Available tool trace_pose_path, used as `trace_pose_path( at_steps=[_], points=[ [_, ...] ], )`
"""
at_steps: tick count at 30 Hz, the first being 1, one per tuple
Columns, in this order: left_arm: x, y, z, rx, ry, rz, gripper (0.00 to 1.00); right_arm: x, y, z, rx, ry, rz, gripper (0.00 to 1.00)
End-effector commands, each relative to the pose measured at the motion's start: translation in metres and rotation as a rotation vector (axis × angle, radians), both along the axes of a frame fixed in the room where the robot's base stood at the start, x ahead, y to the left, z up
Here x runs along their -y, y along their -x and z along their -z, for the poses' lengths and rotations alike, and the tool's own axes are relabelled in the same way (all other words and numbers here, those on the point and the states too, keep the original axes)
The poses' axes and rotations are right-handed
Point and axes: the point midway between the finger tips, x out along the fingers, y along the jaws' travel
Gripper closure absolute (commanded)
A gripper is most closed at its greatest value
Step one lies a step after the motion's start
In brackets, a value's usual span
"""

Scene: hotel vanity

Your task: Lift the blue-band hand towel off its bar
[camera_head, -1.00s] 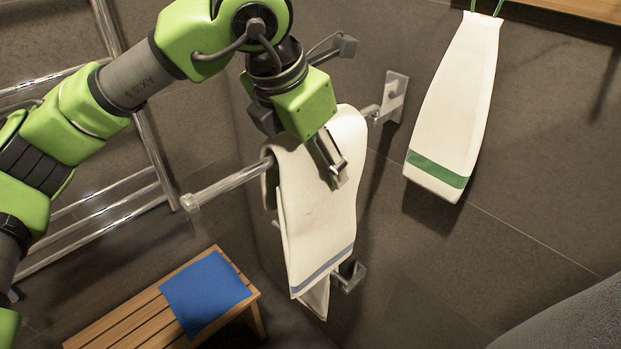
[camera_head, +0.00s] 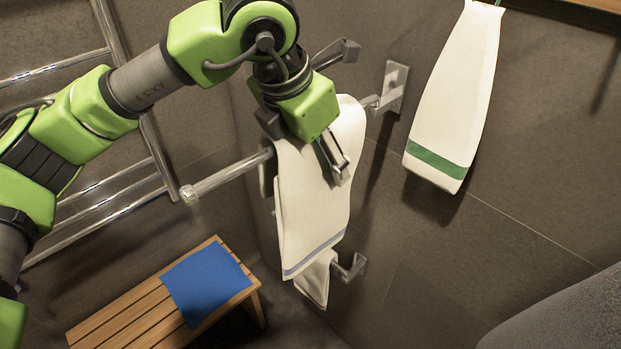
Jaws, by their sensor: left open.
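The blue-band hand towel (camera_head: 312,222) is white with a grey-blue stripe near its lower hem. It hangs draped over the clear bar (camera_head: 228,176), with its rear layer showing below the front one. My left gripper (camera_head: 334,160) is open at the upper front of the towel, near the bar. One metal finger shows against the towel's front face; the other finger is not clearly visible. I cannot tell whether the finger touches the cloth. My right gripper is out of view.
A white towel with a green band (camera_head: 437,158) hangs on the wall at right. A chrome rack (camera_head: 100,208) stands at left. A slatted wooden bench (camera_head: 130,316) with a blue cloth (camera_head: 206,284) is below. Another wall fitting (camera_head: 353,266) is behind the towel.

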Motion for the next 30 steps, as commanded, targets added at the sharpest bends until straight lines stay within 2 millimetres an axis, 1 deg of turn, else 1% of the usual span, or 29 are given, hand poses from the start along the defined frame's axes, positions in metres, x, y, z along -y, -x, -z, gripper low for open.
trace_pose_path(
  at_steps=[9, 19, 20, 21, 23, 24, 25, 30],
  points=[
    [0.0001, 0.0, 0.0026, 0.0, 0.0, 0.0, 0.41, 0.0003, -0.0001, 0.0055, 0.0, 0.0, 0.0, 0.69],
    [0.0001, 0.0001, 0.0023, 0.0, 0.0, 0.0, 0.41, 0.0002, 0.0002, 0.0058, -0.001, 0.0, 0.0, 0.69],
    [0.0001, 0.0001, 0.0023, 0.0, 0.0, 0.0, 0.46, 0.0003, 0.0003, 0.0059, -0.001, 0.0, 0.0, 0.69],
    [0.0001, 0.0001, 0.0023, 0.0, 0.0, 0.0, 0.57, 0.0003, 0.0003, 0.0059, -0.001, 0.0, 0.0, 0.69],
    [0.0001, 0.0001, 0.0023, 0.0, 0.0, 0.0, 0.72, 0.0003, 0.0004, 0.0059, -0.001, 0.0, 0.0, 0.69],
    [0.0001, 0.0001, 0.0023, 0.0, 0.0, 0.0, 0.83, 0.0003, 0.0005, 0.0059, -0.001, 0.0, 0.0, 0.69],
    [0.0001, 0.0001, 0.0023, 0.0, 0.0, 0.0, 0.86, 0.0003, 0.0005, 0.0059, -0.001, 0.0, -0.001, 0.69],
    [0.0002, -0.0001, 0.002, 0.001, 0.001, 0.0, 0.86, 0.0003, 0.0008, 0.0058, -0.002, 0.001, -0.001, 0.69]
  ],
)
